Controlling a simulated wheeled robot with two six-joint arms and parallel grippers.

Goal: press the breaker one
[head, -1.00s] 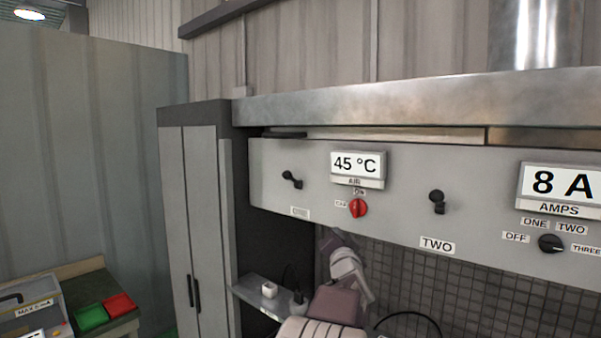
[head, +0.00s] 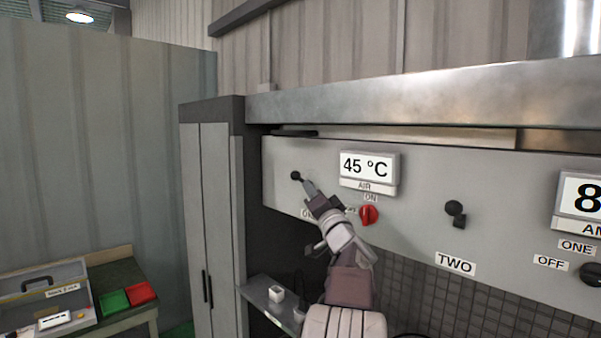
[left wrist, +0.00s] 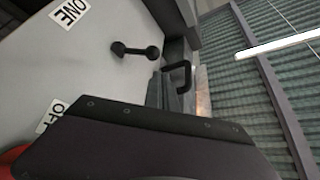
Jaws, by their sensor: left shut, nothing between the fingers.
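Breaker one is a black lever with a round knob (head: 296,176) at the left end of the grey panel. My left gripper (head: 308,187) is shut and empty, its tip just below right of the lever and overlapping part of it; I cannot tell if they touch. In the left wrist view the lever (left wrist: 136,50) stands out from the panel, near the ONE label (left wrist: 70,13). My right gripper is not in view.
The red AIR knob (head: 369,214) sits right of my left wrist, below the 45 °C display (head: 369,167). Breaker two's black lever (head: 455,210) is farther right, above its TWO label (head: 455,263). A grey cabinet (head: 211,210) stands left of the panel.

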